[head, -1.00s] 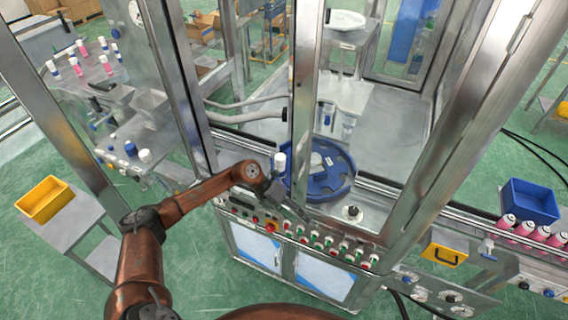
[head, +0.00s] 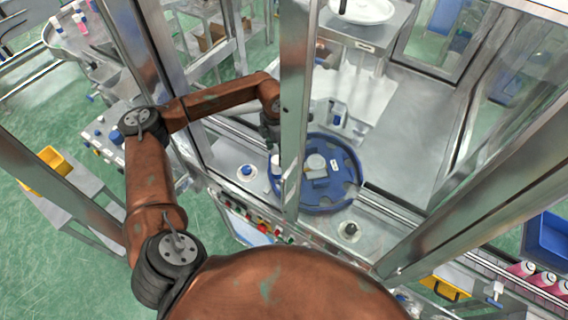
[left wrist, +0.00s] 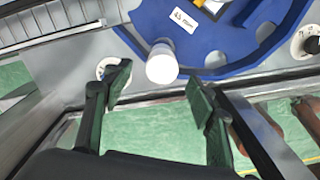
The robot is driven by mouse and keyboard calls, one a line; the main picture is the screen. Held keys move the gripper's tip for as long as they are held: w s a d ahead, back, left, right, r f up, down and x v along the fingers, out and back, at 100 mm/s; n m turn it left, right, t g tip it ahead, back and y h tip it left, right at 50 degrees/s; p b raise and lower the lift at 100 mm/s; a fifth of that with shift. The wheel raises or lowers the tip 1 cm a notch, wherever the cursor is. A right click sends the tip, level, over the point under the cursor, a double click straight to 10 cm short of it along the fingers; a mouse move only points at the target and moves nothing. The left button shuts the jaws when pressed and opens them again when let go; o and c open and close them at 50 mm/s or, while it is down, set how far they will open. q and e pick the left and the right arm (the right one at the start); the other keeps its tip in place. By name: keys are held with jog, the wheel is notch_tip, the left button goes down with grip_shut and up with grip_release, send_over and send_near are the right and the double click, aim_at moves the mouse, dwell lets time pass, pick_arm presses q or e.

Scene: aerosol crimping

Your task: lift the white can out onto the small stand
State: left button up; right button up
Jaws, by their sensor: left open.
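The white can (left wrist: 162,66) shows in the left wrist view at the edge of a blue round wheel (left wrist: 215,45). It is upright as far as I can tell, just ahead of my left gripper (left wrist: 159,94). The gripper's two dark fingers are open, one on each side in the picture, and hold nothing. In the head view my left gripper (head: 270,138) is by the metal post at the left of the blue wheel (head: 338,200). I cannot make out for sure which part is the small stand. My right gripper is not in view.
A metal post (head: 293,110) stands close to my left gripper. Round fittings sit on the counter, one with a blue top (head: 246,171) and one with a dark knob (head: 350,230). A blue bin (head: 548,240) is at the right.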

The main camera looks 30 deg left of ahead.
aim_at(277, 159)
pick_arm(q)
jog(key=shift+w+f, duration=0.3)
jog(key=shift+f, duration=0.3)
jog(key=shift+s+f+p, duration=0.3)
jog(key=shift+f+p, duration=0.25)
jog(key=shift+f, duration=0.2)
notch_tip(277, 159, down, 4)
jog(key=shift+d+f+p, duration=0.15)
jog(key=shift+f+p, duration=0.05)
jog(key=shift+p, duration=0.85)
jog(key=shift+s+f, duration=0.1)
jog(key=shift+f, duration=0.2)
jog(key=c, duration=0.9)
grip_shut()
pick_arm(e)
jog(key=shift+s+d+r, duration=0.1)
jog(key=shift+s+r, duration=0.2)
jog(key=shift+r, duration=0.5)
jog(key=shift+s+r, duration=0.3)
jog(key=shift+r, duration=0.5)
